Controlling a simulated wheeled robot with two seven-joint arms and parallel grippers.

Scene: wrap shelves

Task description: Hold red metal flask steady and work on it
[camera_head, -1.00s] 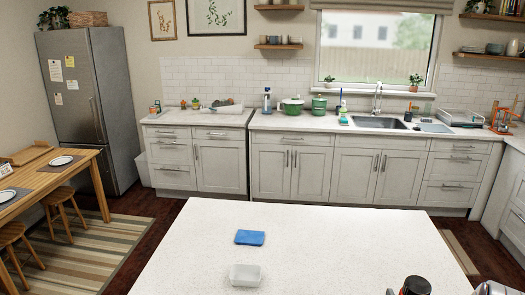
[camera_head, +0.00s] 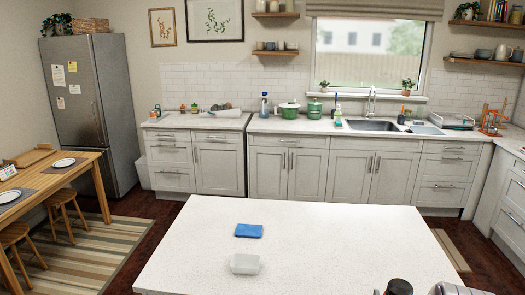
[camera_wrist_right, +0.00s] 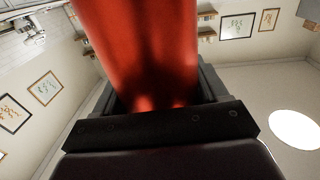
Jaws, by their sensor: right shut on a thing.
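The red metal flask (camera_wrist_right: 145,45) fills the upper middle of the right wrist view. My right gripper (camera_wrist_right: 155,108) is shut around it, with the dark jaws on both sides. In the head view, a black cap (camera_head: 399,286), which looks like the flask's top, shows at the bottom edge right of centre. The flask's lower part is hidden below the frame. My left gripper is not in view.
The white island counter (camera_head: 330,235) is mostly clear. A blue sponge or cloth (camera_head: 249,230) and a small white dish (camera_head: 245,264) lie on it left of centre. A sink (camera_head: 372,125) and cabinets line the back wall. A wooden table (camera_head: 75,175) stands at the left.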

